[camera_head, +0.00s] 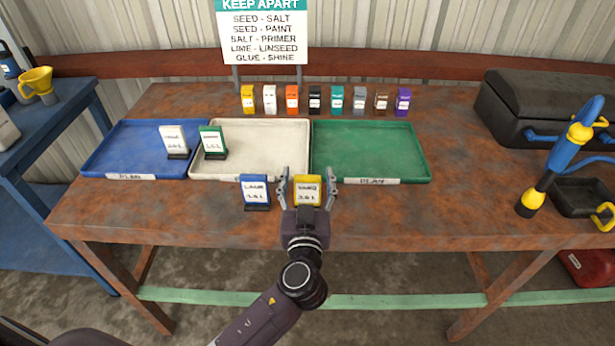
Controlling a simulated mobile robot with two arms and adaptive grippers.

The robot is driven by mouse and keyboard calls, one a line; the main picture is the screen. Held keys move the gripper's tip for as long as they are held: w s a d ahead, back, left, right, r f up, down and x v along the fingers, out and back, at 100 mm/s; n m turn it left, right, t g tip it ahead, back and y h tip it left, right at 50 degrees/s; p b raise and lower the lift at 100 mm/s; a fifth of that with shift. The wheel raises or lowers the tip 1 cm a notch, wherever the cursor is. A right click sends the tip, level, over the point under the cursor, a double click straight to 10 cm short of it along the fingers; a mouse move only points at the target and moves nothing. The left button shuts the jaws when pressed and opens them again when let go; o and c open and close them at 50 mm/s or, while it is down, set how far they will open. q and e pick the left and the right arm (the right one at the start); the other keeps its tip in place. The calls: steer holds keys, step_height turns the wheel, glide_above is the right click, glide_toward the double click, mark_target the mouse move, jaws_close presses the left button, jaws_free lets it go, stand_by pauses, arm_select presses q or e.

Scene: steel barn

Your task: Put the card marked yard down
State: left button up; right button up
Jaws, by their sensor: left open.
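A yellow card (307,184), its small print seeming to read yard, stands upright on the table in front of the green tray (424,160) and cream tray (252,178). My left gripper (307,178) is open, with one finger on each side of this card; a gap shows at both sides. A blue card (255,186) stands just to the left. A white card (173,137) stands in the blue tray (100,157) near its right side. A green card (212,138) stands at the left end of the cream tray. My right gripper is not in view.
Several small coloured cartons (315,98) stand in a row behind the trays. A keep-apart sign (263,38) stands at the back. A black case (540,105) and a blue-yellow tool (565,150) stand at the right. The green tray is empty. Bare table lies left and right of the cards.

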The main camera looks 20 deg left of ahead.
arm_select(q)
steer(key=shift+r, duration=0.25)
steer(key=b+v, duration=0.4)
steer(key=v, duration=0.8)
